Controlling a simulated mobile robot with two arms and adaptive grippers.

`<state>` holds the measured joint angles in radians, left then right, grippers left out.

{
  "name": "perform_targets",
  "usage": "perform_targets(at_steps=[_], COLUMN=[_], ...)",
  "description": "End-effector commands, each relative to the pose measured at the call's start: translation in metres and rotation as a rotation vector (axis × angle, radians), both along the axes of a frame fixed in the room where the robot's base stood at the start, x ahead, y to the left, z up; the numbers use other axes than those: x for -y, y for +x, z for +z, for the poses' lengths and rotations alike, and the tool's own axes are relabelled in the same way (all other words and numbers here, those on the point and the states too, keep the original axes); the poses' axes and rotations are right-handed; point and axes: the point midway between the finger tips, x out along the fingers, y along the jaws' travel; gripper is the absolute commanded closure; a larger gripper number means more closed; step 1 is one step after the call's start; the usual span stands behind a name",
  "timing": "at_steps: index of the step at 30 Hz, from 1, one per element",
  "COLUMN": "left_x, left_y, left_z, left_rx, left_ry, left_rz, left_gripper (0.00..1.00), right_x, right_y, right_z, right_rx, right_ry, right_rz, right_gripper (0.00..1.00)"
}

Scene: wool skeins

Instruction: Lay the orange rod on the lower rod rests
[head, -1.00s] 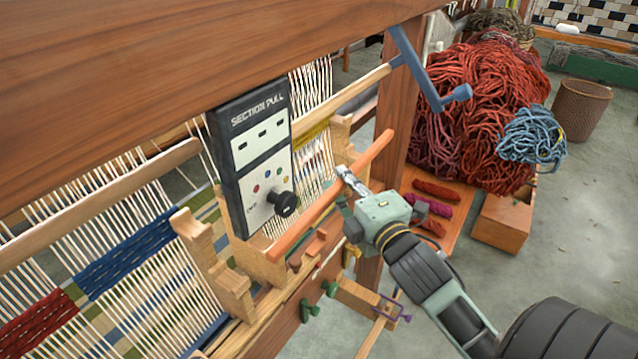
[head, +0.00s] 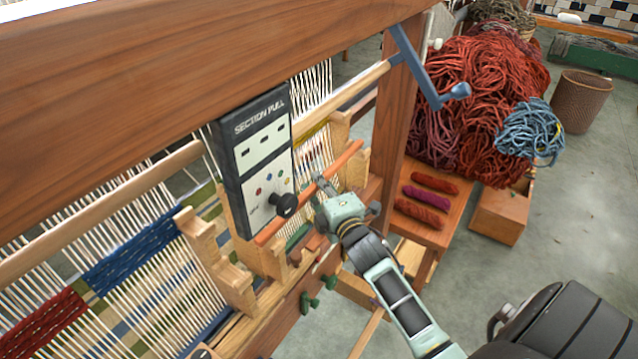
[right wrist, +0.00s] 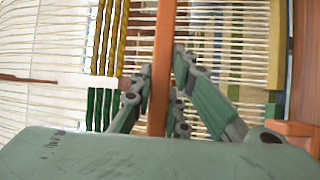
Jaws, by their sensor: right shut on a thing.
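The orange rod (head: 339,165) slants across the front of the loom in the head view. In the right wrist view the rod (right wrist: 163,60) runs upright between the fingers (right wrist: 160,95). Stepped wooden rod rests stand on the loom: one at the left (head: 222,268) and one at the right (head: 356,168). The rod's right end is close to the right rest; its left end is near the wooden block (head: 264,260) below the control box. I cannot tell whether either end touches. My left gripper is out of view.
A thick beam (head: 200,60) crosses above, and a blue crank (head: 425,75) juts out at the right. Warp threads fill the loom behind.

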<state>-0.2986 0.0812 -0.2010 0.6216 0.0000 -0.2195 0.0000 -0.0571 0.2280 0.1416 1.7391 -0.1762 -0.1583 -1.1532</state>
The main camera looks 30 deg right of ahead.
Motion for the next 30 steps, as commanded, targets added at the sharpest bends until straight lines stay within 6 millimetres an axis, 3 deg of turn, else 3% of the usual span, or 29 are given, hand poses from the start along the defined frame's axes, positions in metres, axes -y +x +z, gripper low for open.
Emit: perform_targets(at_steps=[12,13,19,30], left_x=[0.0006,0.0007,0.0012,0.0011], left_y=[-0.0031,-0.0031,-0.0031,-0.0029], left_z=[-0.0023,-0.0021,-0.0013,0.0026], left_rx=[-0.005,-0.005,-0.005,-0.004], left_ry=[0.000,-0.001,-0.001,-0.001], left_rz=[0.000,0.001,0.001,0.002], left_gripper=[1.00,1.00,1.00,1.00], right_x=[0.0003,0.0003,0.0002,0.0001], right_y=[-0.0004,-0.0004,-0.0005,-0.0004], right_z=[-0.0079,-0.0082,-0.0073,-0.0018], right_rx=[0.002,0.001,0.001,0.002], right_ry=[-0.001,-0.001,-0.001,-0.001], right_rz=[0.000,0.000,0.000,0.000], right_gripper=[1.00,0.84,0.67,0.67])
